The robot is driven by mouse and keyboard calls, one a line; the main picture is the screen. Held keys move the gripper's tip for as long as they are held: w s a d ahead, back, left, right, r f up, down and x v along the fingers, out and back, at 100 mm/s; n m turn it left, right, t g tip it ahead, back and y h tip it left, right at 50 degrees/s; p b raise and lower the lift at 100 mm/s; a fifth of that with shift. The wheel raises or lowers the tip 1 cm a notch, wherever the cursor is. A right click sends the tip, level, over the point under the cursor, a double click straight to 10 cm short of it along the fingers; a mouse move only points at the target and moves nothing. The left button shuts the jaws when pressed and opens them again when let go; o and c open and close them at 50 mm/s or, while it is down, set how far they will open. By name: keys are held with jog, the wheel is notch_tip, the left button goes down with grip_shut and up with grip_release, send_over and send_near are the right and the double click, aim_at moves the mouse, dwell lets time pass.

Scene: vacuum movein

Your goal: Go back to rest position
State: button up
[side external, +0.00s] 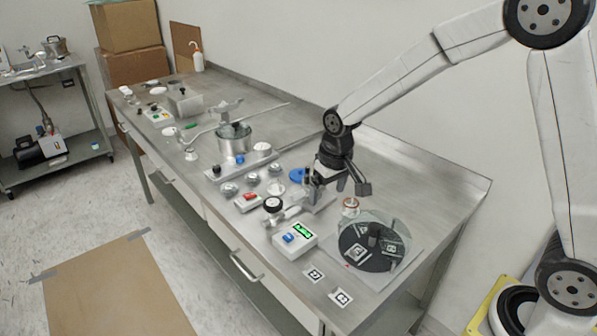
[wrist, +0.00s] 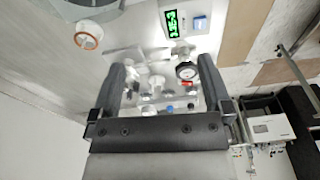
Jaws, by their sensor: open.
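My gripper (side external: 338,187) is above the right half of the steel bench (side external: 440,180), pointing down, with its arm reaching in from the upper right. In the wrist view my gripper (wrist: 160,72) shows two dark fingers spread apart. Nothing is held between them. Valves and fittings show beyond the gap, below the fingers. In the side view the fingers overlap the metal fittings behind them, so I cannot tell the exact clearance.
A round dark plate under a clear cover (side external: 370,246) stands right of my gripper. A box with a green display (side external: 295,239), a pressure gauge (side external: 273,205) and a blue ring (side external: 298,174) are close by. A metal pot (side external: 234,143) stands farther left.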

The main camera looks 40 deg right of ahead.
jog(key=s+d+f+n+t, duration=0.1)
jog(key=s, duration=1.4)
jog(key=shift+s+d+f, duration=0.15)
jog(key=shift+f, duration=0.15)
